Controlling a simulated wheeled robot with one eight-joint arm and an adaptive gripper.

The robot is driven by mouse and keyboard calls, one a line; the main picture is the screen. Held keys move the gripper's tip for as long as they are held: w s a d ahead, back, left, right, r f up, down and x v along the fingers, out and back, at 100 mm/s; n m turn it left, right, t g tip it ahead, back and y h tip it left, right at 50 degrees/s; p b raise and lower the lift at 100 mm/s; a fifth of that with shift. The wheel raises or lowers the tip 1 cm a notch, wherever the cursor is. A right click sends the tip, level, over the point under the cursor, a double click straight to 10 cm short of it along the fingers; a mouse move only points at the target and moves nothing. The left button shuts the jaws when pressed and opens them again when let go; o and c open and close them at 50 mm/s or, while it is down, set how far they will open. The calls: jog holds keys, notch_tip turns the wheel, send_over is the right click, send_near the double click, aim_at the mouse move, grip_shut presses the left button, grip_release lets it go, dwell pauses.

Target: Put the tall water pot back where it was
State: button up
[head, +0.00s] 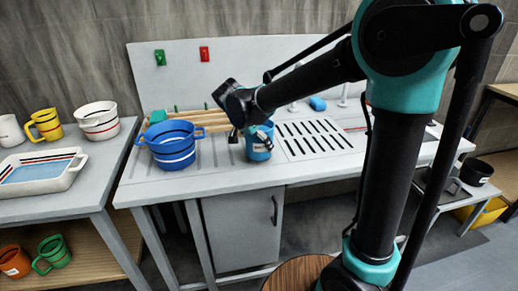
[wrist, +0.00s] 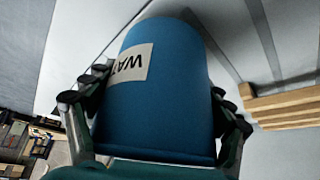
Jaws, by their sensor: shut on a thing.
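In the wrist view the pot (wrist: 165,95) fills the middle, with a pale label whose visible letters read "WAT". In the wrist view the fingers of my gripper (wrist: 160,122) press on both sides of the pot. I cannot tell whether the pot's base touches the counter.
A wide blue two-handled pot (head: 171,145) stands close to the left on the counter (head: 215,176). Wooden slats (head: 205,119) lie behind. A slotted drain (head: 312,138) is to the right. A side table holds a white tray (head: 40,170), a yellow mug (head: 46,124) and a white pot (head: 99,120).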

jog(key=shift+f, duration=1.2)
jog(key=shift+c, duration=0.2)
jog(key=shift+f, duration=0.1)
jog(key=o, duration=1.8)
jog(key=shift+o, duration=0.2)
jog(key=v, duration=1.2)
